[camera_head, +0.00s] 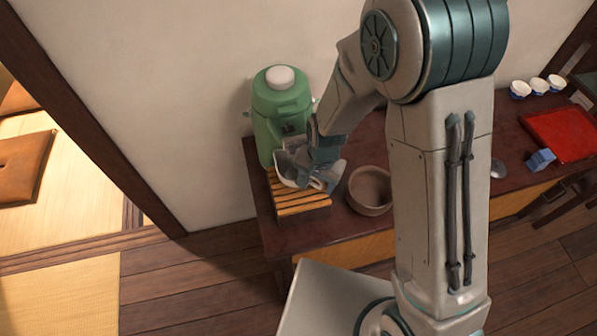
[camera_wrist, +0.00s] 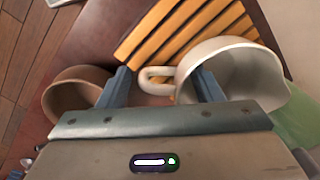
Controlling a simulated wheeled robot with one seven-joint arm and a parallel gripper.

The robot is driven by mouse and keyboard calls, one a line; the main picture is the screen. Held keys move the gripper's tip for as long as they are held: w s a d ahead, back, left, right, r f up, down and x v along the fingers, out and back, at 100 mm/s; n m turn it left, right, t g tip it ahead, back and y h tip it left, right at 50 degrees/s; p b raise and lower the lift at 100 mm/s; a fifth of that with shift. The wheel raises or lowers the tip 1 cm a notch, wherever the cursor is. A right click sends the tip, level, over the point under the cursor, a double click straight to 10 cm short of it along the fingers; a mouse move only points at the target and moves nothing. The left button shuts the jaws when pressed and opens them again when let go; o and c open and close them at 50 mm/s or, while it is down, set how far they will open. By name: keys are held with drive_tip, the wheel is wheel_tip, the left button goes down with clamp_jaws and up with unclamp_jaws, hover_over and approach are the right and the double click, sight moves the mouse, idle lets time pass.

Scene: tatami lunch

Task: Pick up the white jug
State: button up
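The white jug (camera_wrist: 245,52) stands on the slatted wooden rack, its open mouth facing the wrist camera. Its looped handle (camera_wrist: 155,74) lies between the two blue fingers of my gripper (camera_wrist: 163,84), which are spread apart. The left finger is beyond the handle's outer side. The right finger overlaps the jug's mouth; I cannot tell whether it reaches inside or is above it. In the head view the jug (camera_head: 284,182) shows only in part, under my gripper (camera_head: 317,172).
The slatted rack (camera_head: 300,202) sits at the table's left end. A green dispenser (camera_head: 280,103) stands behind the jug. A brown bowl (camera_head: 370,207) is close on the right. A blue block (camera_head: 541,159), a red tray (camera_head: 562,133) and small cups (camera_head: 538,86) are farther right.

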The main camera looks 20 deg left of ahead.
drive_tip(key=c, duration=1)
drive_tip(key=shift+r, duration=0.1)
drive_tip(key=shift+c, duration=0.7)
drive_tip(key=shift+r+b, duration=0.3)
drive_tip(key=shift+r, duration=1.05)
clamp_jaws()
drive_tip(key=shift+r, duration=0.35)
drive_tip(key=s+d+b, duration=0.9)
drive_tip(key=s+b, duration=0.5)
drive_tip(key=s, duration=0.1)
drive_tip(key=shift+d+b, duration=0.15)
drive_tip(key=shift+b, duration=0.15)
